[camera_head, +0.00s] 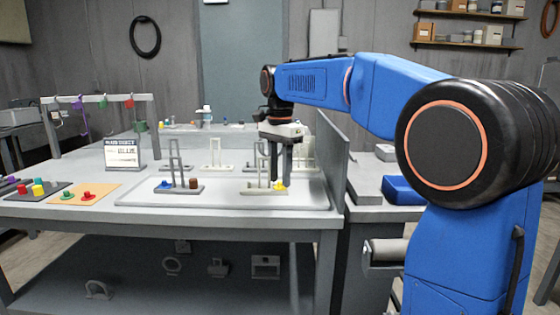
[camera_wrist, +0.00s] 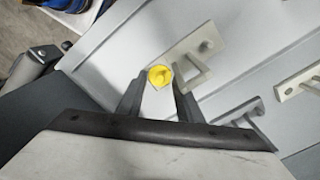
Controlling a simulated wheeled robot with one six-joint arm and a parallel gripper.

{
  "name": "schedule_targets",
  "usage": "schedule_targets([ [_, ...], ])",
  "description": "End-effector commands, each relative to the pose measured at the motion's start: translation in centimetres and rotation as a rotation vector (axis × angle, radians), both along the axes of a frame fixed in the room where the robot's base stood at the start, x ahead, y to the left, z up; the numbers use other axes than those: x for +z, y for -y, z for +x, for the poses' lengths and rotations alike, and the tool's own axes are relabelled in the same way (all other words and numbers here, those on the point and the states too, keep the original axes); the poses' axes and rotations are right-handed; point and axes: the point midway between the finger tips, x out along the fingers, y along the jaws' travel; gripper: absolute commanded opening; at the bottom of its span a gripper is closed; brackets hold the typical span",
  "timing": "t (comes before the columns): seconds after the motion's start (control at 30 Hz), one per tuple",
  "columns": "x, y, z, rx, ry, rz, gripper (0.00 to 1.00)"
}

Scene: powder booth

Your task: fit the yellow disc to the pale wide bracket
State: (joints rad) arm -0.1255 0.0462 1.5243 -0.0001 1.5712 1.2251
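The yellow disc (camera_head: 280,186) shows at the right end of a pale bracket (camera_head: 250,189) near the front of the tray. In the wrist view the yellow disc (camera_wrist: 160,76) lies between my fingertips, beside the pale bracket (camera_wrist: 190,57). I cannot tell whether the disc touches the bracket. My gripper (camera_head: 280,176) points down just above the disc, and its two fingers stand apart. In the wrist view my gripper (camera_wrist: 158,84) shows a small gap at the disc's left side. The right fingertip is very close to the disc.
A dark bracket (camera_head: 178,188) with blue and brown pieces stands to the left. More pale brackets (camera_head: 216,158) stand behind. A grey partition (camera_head: 331,165) rises to the right of the tray. A sign (camera_head: 122,152) and mats with coloured pieces lie further left.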

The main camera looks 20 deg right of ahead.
Motion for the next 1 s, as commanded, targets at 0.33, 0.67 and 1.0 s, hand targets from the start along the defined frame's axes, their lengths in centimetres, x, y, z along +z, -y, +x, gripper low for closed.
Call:
schedule_targets([
  [0.33,5.1,0.0,0.1,0.0,0.003,0.0,0.33],
  [0.67,11.7,0.0,0.1,0.0,0.003,0.0,0.33],
  [1.0,16.4,0.0,0.1,0.0,0.001,0.0,0.33],
])
